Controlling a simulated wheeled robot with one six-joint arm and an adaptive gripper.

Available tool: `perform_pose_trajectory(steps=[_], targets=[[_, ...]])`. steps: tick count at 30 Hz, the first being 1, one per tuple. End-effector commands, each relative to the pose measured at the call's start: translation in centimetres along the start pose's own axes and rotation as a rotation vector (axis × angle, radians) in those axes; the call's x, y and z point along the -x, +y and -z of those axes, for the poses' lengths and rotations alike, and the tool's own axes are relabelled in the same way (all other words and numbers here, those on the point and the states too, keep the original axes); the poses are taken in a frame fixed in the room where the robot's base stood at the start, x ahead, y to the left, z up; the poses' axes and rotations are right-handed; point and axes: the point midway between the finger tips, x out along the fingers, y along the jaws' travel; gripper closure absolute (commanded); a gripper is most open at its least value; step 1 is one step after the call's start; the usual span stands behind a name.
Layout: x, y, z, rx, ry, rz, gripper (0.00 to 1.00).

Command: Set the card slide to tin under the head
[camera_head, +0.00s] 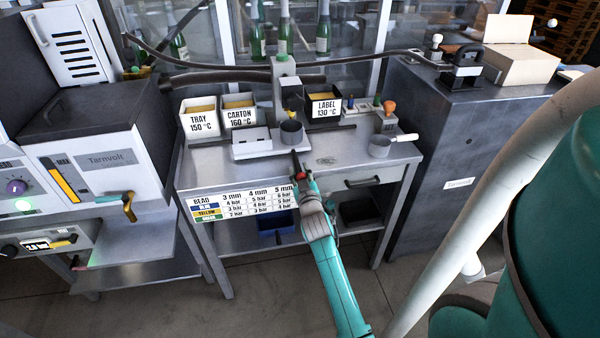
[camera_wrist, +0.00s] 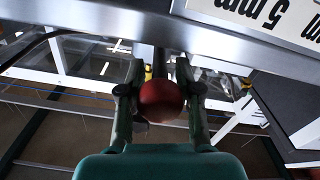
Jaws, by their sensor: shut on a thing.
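My gripper (camera_head: 302,178) is at the front edge of the steel bench, shut on a red ball knob. In the wrist view the red knob (camera_wrist: 160,101) sits between my two fingers, with a dark rod behind it leading toward the bench. On the bench top, a grey upright head (camera_head: 283,72) stands at the back. I cannot make out markings on the slide, and my gripper hides part of the knob in the head view.
Bins marked TRAY (camera_head: 198,124), CARTON (camera_head: 240,117) and LABEL (camera_head: 324,107) stand along the back. A pressure chart (camera_head: 243,204) hangs on the front. A grey machine (camera_head: 105,160) stands left.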

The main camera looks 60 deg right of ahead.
Motion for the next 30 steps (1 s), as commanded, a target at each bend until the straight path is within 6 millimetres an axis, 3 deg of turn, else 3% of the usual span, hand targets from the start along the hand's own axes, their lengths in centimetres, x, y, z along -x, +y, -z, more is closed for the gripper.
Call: perform_pose_trajectory(steps=[5, 6, 20, 30], targets=[[0.0, 0.0, 0.0, 0.0, 0.001, 0.0, 1.0], [0.0, 0.0, 0.0, 0.0, 0.001, 0.0, 0.59], [0.9, 0.0, -0.1, 0.001, 0.0, 0.0, 0.59], [6.8, 0.0, -0.1, 0.001, -0.002, 0.001, 0.59]])
